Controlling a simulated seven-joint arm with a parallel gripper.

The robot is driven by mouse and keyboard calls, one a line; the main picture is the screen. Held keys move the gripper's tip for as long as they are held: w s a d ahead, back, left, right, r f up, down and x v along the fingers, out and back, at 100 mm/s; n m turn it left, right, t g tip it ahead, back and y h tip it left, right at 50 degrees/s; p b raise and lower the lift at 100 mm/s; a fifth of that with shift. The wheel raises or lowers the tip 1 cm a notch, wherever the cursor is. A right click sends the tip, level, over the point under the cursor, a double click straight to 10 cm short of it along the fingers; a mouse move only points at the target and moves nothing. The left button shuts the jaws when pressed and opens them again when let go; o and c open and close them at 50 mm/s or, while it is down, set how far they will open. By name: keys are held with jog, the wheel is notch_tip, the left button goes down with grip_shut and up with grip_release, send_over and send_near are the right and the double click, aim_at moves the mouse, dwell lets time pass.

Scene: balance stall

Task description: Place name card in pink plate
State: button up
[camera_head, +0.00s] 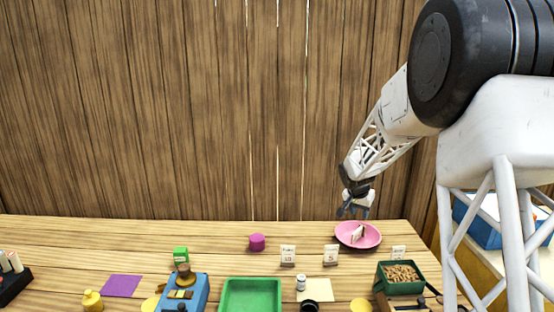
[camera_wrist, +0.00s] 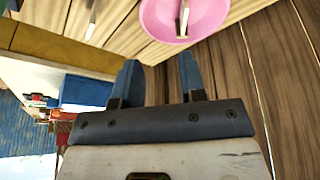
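The pink plate (camera_head: 371,239) lies at the right back of the wooden table; it also shows at the top of the wrist view (camera_wrist: 209,16). A small whitish name card (camera_head: 357,233) stands tilted on the plate, and in the wrist view the card (camera_wrist: 183,18) shows as a thin edge inside it. My gripper (camera_head: 354,213) is above the plate, apart from the card. In the wrist view its two blue fingers (camera_wrist: 158,78) are spread with nothing between them. The writing on the card cannot be read.
Other name cards stand on the table (camera_head: 215,237): two in the middle (camera_head: 288,255) (camera_head: 331,255) and one at the right (camera_head: 398,252). A green box of brown pieces (camera_head: 401,286), a green tray (camera_head: 225,296) and a blue scale (camera_head: 200,295) are nearer. A plank wall (camera_head: 200,120) stands behind.

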jog(key=s+a+r+n, duration=0.15)
jog(key=s+r, duration=0.25)
jog(key=s, duration=0.5)
jog(key=s+a+r+n+y, duration=0.1)
jog(key=s+a+r, duration=0.3)
jog(key=s, duration=0.6)
jog(key=s+a+r+n, duration=0.1)
jog(key=s+r, duration=0.4)
jog(key=s, duration=0.4)
jog(key=s+a+n, duration=0.2)
jog(key=s, duration=1.1)
jog(key=s+a+f+n+y, duration=0.1)
jog(key=s+a, duration=0.1)
jog(key=s, duration=1.1)
jog(key=shift+f+n+y, duration=0.3)
jog(key=shift+n, duration=0.05)
